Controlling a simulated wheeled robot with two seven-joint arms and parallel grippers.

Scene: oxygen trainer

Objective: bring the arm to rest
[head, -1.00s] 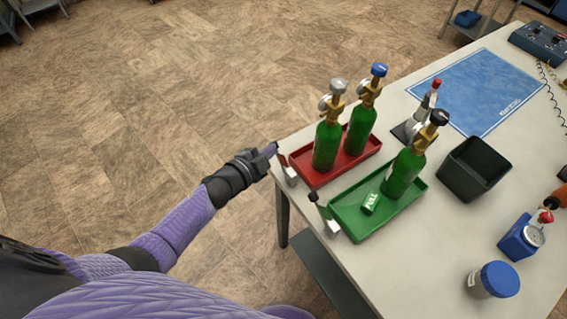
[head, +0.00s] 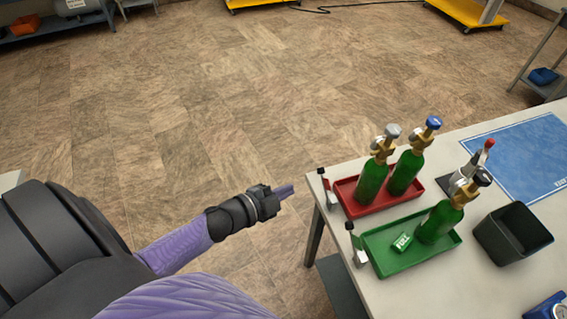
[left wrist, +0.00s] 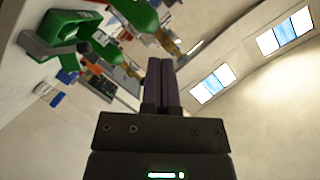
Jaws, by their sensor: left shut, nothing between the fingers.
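My left gripper (head: 286,191) is shut and empty in the head view. It is over the floor, to the left of the table's corner and apart from the trays. In the left wrist view its closed fingers (left wrist: 161,82) point away from the camera, with nothing between them. My right gripper is out of view. My left arm (head: 176,243) reaches in from the lower left.
The table (head: 408,287) holds a red tray (head: 347,203) with two green bottles and a green tray (head: 393,267) with one bottle and a green tag. A black bin (head: 512,235) and a blue mat (head: 530,160) are to the right. Floor left of the table is clear.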

